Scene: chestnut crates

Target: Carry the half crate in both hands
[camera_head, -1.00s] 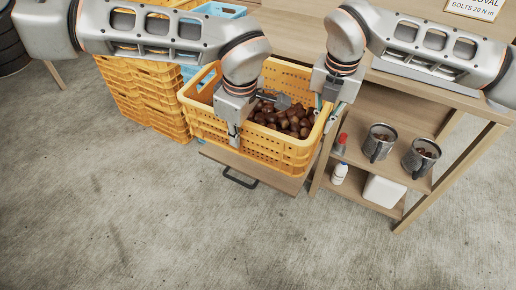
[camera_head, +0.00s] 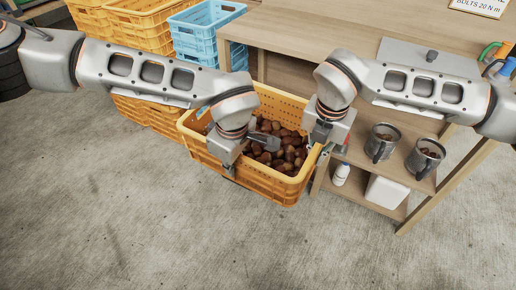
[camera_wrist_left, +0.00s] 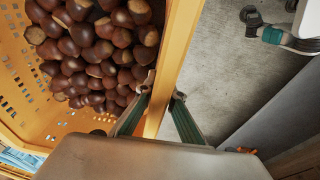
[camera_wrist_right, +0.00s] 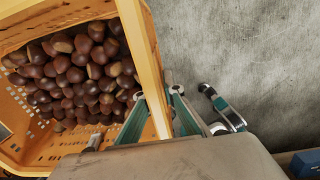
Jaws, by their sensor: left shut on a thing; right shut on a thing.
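The half crate (camera_head: 265,183) is a yellow perforated crate, part filled with brown chestnuts (camera_head: 285,152). My left gripper (camera_head: 229,171) is shut on its near-left wall. In the left wrist view the fingers (camera_wrist_left: 160,100) stand on either side of the yellow rim (camera_wrist_left: 176,55). My right gripper (camera_head: 322,147) is shut on its right-hand rim. In the right wrist view the fingers (camera_wrist_right: 158,98) likewise straddle the rim (camera_wrist_right: 143,50). The crate looks about level between both grippers. Its underside is hidden.
Yellow crates (camera_head: 145,108) and blue crates (camera_head: 205,42) are stacked behind at left. The concrete floor (camera_head: 120,215) in front is clear.

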